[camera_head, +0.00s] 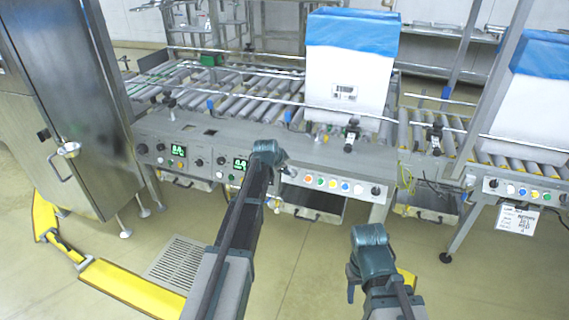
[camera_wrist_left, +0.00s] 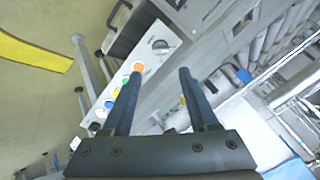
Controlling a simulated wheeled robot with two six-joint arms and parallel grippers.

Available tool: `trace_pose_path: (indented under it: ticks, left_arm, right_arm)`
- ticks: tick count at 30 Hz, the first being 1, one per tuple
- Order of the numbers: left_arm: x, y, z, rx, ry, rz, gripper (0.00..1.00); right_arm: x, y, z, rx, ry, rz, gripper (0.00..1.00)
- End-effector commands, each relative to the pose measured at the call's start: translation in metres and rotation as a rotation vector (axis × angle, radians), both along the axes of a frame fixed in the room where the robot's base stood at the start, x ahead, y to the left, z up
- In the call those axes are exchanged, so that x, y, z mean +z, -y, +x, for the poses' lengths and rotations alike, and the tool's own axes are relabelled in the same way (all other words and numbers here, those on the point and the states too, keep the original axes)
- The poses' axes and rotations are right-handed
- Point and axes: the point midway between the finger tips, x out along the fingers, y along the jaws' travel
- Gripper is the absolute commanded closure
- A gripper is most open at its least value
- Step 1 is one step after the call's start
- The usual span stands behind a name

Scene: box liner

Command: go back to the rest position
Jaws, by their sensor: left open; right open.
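My left arm reaches forward in the head view, its wrist end in front of the conveyor's control panel. In the left wrist view my left gripper (camera_wrist_left: 158,95) is open, with two dark fingers well apart and nothing between them. Beyond the fingers lie the panel with coloured buttons (camera_wrist_left: 138,67) and the grey machine frame. My right gripper (camera_head: 352,284) is low over the floor at the lower right of the head view, pointing down and partly hidden by its own wrist. It appears empty.
A roller conveyor (camera_head: 240,92) runs across the back. A white box with a blue liner (camera_head: 350,75) stands on it; a second lined box (camera_head: 540,95) is at the right. A steel cabinet (camera_head: 60,90) is at left, with a yellow floor barrier (camera_head: 130,288). The floor (camera_head: 310,260) between my arms is clear.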

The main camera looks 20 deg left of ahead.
Motion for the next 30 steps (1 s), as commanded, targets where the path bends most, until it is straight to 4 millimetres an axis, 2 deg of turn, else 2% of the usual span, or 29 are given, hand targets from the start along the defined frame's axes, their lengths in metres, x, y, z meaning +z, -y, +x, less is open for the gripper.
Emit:
trace_pose_path:
  ticks: [10,14,17,20,21,23,24,27,30]
  left_arm:
    - [-0.001,0.0,0.0,0.0,-0.001,-0.001,0.4]
    - [0.008,0.02,-0.015,0.002,-0.033,-0.02,0.4]
    - [0.023,0.058,-0.05,0.016,-0.11,-0.061,0.4]
    - [0.042,0.105,-0.104,0.056,-0.225,-0.106,0.4]
    - [0.05,0.122,-0.127,0.077,-0.276,-0.119,0.4]
    - [0.061,0.146,-0.164,0.115,-0.35,-0.131,0.4]
    - [0.069,0.159,-0.188,0.142,-0.399,-0.136,0.4]
    - [0.09,0.185,-0.249,0.223,-0.508,-0.13,0.4]
    - [0.11,0.2,-0.303,0.31,-0.594,-0.108,0.4]
  right_arm:
    - [-0.001,0.0,0.0,0.0,0.0,0.0,0.5]
    - [0.013,0.0,0.0,0.0,0.0,0.0,0.5]
    - [0.038,0.0,0.0,0.0,0.0,0.0,0.5]
    - [0.07,0.0,0.0,0.0,0.0,0.0,0.5]
    - [0.082,0.0,0.0,0.0,0.0,0.0,0.5]
    - [0.1,0.0,0.0,0.0,0.0,0.0,0.5]
    - [0.112,0.0,0.0,0.0,0.0,0.0,0.5]
    - [0.14,0.0,0.0,-0.001,0.0,0.0,0.5]
    - [0.163,0.0,0.0,-0.001,0.0,0.0,0.5]
